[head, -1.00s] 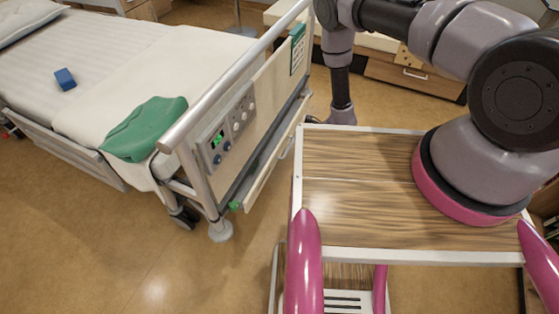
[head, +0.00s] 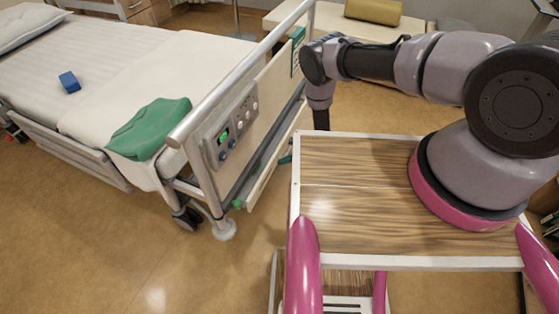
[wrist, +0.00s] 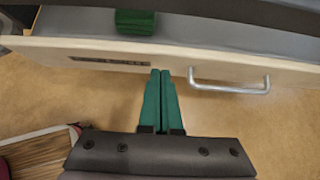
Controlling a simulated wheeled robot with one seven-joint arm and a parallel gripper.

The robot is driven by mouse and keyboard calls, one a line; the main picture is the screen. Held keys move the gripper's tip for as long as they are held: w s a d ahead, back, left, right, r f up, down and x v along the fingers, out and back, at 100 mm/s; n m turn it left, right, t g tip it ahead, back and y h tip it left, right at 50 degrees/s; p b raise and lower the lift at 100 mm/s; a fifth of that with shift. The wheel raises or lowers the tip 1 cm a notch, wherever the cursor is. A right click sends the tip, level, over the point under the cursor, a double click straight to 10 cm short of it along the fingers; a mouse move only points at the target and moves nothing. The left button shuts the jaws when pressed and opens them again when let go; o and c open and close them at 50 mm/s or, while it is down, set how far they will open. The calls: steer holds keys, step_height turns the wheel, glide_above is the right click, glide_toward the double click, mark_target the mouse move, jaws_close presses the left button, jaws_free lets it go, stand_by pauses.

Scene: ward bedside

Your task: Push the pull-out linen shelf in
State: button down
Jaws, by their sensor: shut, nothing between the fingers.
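The pull-out linen shelf (head: 263,178) is at the foot end of the bed, below the control panel, and stands out from the frame. In the wrist view its pale front panel (wrist: 60,50) runs across the picture, with a metal bar handle (wrist: 230,89) and a grey inside behind it. A dark green block (wrist: 135,22) lies inside. My gripper (wrist: 160,73) has its teal fingers shut and empty, tips at the front panel's lower edge, left of the handle. I cannot tell whether they touch. In the head view only a bit of teal (head: 286,159) shows beside the shelf.
The bed (head: 120,50) carries a green cloth (head: 150,128) and a blue block (head: 69,81). My wood-topped base is close to the bed's foot. Floor is clear at the lower left.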

steer(key=shift+w+a, duration=0.3)
steer(key=shift+a, duration=0.45)
steer(key=shift+a, duration=0.15)
